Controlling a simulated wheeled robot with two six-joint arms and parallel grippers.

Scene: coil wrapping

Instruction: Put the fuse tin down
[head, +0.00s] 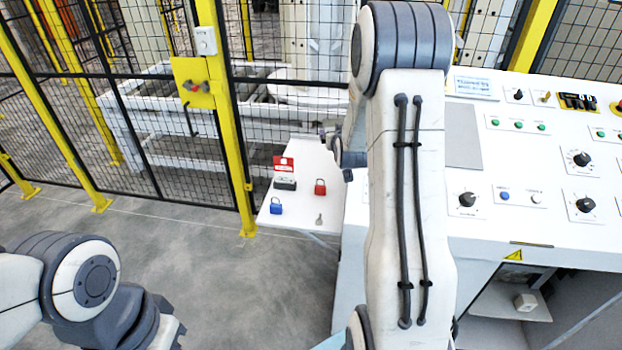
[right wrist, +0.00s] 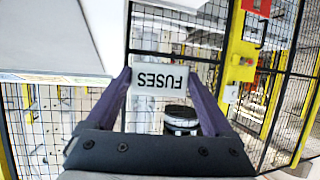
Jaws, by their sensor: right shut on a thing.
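The fuse tin is a pale box with the word FUSES upside down in the right wrist view (right wrist: 160,80). My right gripper (right wrist: 161,84) is shut on it, one finger on each side. The tin is held up with mesh fence behind it. What lies directly beneath it cannot be told. In the head view my right arm crosses the middle, and only dark parts of its gripper end show beside the arm, over the white side shelf (head: 301,205). I cannot make out the tin there. My left arm is at the lower left, its gripper out of view.
On the shelf are a red sign (head: 283,163), a dark padlock (head: 285,183), a red padlock (head: 320,188), a blue padlock (head: 276,209) and a small grey item (head: 319,219). A yellow fence post (head: 232,130) stands left; a control console (head: 520,170) is right.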

